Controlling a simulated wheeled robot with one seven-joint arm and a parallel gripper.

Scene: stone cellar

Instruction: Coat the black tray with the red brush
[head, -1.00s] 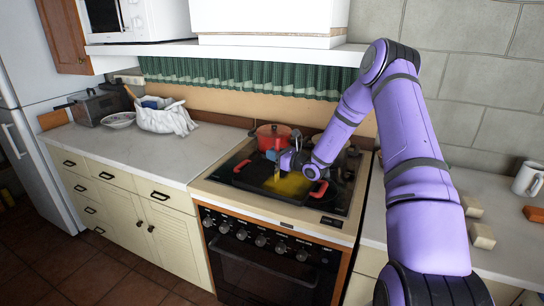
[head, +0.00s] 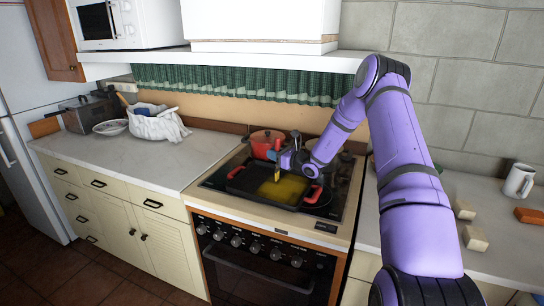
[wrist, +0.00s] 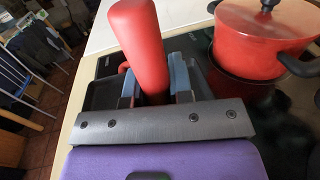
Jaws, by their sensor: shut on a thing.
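The black tray (head: 240,184) with red end handles lies on the stove top. A yellow coating (head: 286,189) covers its middle and right part; the left part is bare and dark. My gripper (head: 275,157) is over the tray, shut on the red brush. In the wrist view the brush's red handle (wrist: 139,45) stands between the two grey-blue fingers of my gripper (wrist: 154,80). In the head view its yellowish bristle end (head: 277,174) points down at the tray near the coating's left edge; I cannot tell whether it touches. The tray's dark corner (wrist: 100,95) shows in the wrist view.
A red pot (head: 265,143) stands close behind the tray, with a dark pot beside it. The left counter (head: 130,158) has a clear front, with a cloth-lined basket (head: 158,124) at the back. Blocks and a white mug (head: 519,181) are on the right counter.

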